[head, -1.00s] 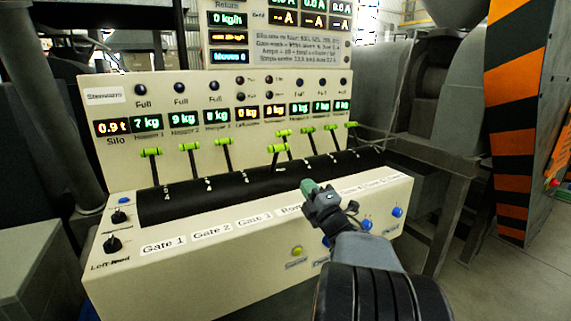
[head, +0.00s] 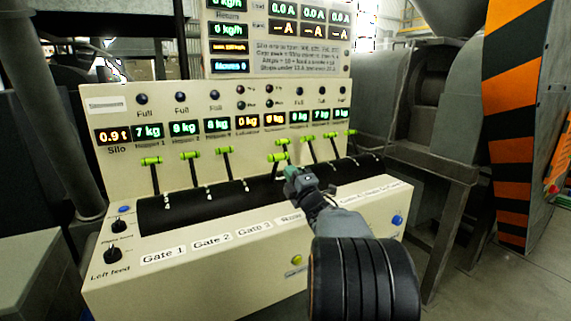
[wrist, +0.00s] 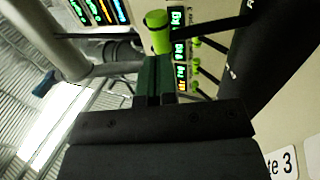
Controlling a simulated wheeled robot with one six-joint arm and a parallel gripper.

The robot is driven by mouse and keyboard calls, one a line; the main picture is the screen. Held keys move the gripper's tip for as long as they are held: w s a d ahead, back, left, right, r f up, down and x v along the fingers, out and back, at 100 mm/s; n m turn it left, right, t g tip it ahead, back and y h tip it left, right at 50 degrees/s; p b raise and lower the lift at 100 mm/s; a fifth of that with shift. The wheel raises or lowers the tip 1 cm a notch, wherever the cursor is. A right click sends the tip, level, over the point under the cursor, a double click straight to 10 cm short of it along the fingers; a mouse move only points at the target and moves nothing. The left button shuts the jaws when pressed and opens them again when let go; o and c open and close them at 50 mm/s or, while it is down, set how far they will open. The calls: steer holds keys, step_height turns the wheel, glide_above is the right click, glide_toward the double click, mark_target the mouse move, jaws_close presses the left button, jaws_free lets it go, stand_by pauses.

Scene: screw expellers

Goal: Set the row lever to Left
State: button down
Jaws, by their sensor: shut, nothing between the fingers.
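The row lever stands on the console behind the label that starts with "Ro" (head: 290,218). I take it to be the one with the green handle (head: 278,157) just above and left of my gripper (head: 290,173). Its lower stem is hidden behind my gripper. My gripper has dark green fingers, shut and empty, their tips close to that handle. In the wrist view the shut fingers (wrist: 153,75) point at a green handle (wrist: 158,32) just beyond the tips. I cannot tell whether they touch.
Three gate levers (head: 151,160) stand in a row to the left. Another green handle (head: 282,142) is just behind the row lever, and several more levers (head: 308,138) stand close to the right. The upright display panel (head: 170,100) rises behind them.

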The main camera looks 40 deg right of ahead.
mark_target(282, 159)
steer(key=x, duration=0.4)
steer(key=shift+r+p, duration=0.15)
steer(key=shift+p, duration=0.2)
